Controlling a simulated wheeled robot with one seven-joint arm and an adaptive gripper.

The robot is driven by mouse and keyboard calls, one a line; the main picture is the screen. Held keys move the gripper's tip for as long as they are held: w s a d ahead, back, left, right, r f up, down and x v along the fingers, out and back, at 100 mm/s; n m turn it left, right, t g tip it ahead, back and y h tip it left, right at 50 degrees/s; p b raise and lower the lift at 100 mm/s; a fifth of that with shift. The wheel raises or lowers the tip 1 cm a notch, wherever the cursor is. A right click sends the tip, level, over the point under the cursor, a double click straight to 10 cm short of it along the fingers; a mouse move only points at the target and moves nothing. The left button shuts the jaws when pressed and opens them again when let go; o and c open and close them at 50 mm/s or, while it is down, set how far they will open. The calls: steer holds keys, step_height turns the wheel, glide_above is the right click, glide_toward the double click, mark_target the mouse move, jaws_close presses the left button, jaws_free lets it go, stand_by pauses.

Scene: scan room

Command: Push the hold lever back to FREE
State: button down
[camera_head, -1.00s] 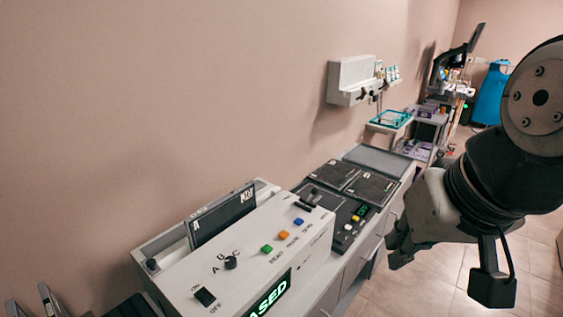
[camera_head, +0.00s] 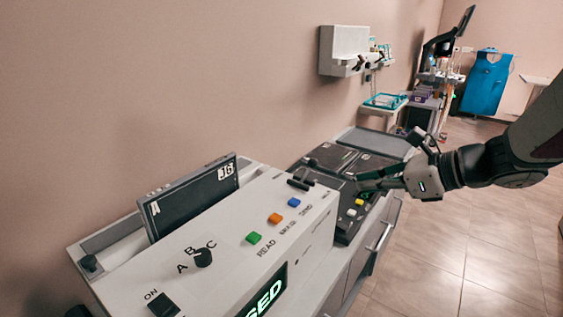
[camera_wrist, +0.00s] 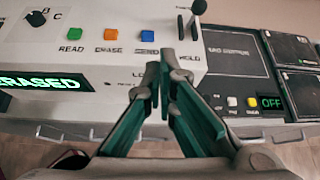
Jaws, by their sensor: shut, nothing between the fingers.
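The hold lever (camera_head: 300,181) is a dark lever on the right end of the pale console's top (camera_head: 228,232). In the wrist view the lever's dark knob (camera_wrist: 199,7) stands at the top, above the HOLD label (camera_wrist: 189,57). No FREE marking is legible, so I cannot tell its set position. My gripper (camera_head: 364,184) is shut and empty, to the right of the lever in the head view. In the wrist view its teal fingers (camera_wrist: 161,66) point up the picture, by the console's front edge near SEND and HOLD, apart from the lever knob.
Green, orange and blue buttons (camera_wrist: 112,34) and an A-B-C knob (camera_head: 203,258) sit on the console. A display (camera_wrist: 45,78) reads ERASED. A dark panel with yellow and white buttons (camera_head: 355,208) lies to the right. Open floor (camera_head: 470,235) is on the right.

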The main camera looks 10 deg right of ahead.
steer(key=d+m, duration=0.1)
steer(key=w+d+f+t, duration=0.1)
steer(key=w+d+m, duration=0.1)
steer(key=shift+w+f+m+b, duration=0.1)
steer(key=shift+f+m+b, duration=0.2)
steer(key=shift+b, duration=0.1)
steer(key=b, duration=0.2)
glide_toward(307, 172)
steer(key=f, duration=0.2)
steer(key=a+f, duration=0.1)
steer(key=shift+w, duration=0.35)
steer(key=shift+w+a+r, duration=0.15)
steer(key=shift+w+a, duration=0.05)
steer(key=shift+w, duration=0.15)
steer(key=shift+w+a+r, duration=0.1)
steer(key=shift+w+a, duration=0.1)
steer(key=shift+r+p, duration=0.1)
steer(key=shift+p, duration=0.2)
steer(key=shift+w+a+r+p, duration=0.1)
steer(key=shift+r+p, duration=0.1)
steer(key=shift+p, duration=0.4)
